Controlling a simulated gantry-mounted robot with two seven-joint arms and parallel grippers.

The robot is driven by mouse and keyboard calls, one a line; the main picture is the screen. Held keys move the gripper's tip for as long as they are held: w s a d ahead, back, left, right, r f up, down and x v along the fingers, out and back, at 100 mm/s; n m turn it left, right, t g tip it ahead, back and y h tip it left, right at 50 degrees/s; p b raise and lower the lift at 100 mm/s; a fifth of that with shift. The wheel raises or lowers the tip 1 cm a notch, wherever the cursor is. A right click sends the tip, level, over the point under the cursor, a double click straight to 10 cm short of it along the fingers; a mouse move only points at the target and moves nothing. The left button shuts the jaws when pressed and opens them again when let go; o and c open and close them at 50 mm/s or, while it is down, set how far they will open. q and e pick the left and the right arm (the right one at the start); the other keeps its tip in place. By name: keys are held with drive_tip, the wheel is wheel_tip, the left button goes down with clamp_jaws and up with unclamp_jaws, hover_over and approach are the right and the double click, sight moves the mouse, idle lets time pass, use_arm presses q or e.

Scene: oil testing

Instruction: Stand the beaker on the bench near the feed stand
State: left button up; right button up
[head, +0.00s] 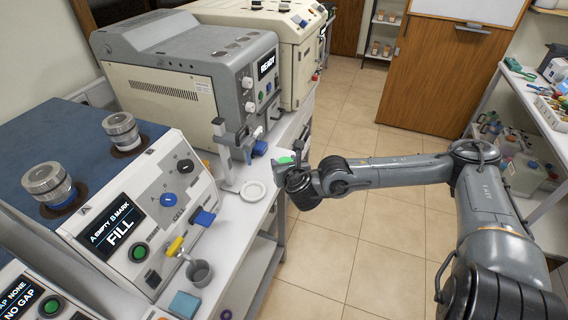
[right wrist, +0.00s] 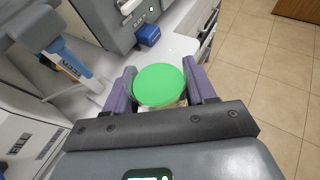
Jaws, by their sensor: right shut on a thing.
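My right gripper (head: 286,166) is shut on a small round vessel with a flat green top (head: 285,160), which I take to be the beaker. In the right wrist view the green top (right wrist: 158,85) sits between the two purple fingers of the gripper (right wrist: 160,88). Most of its body is hidden below the top. It is near the bench's right edge; I cannot tell whether its base touches anything. The feed stand, seemingly the grey upright (head: 227,155) with a clamp, stands on the bench to its left. My left gripper is not in view.
A white ring-shaped dish (head: 253,191) lies on the bench (head: 236,232) in front of the stand. A grey cup (head: 199,273) is below a yellow-handled tap. Grey machine (head: 200,75) stands behind. Tiled floor (head: 340,225) is open to the right.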

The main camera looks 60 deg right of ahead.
drive_tip(key=shift+s+d+r, duration=0.1)
drive_tip(key=shift+s+r, duration=0.1)
drive_tip(key=shift+s, duration=0.05)
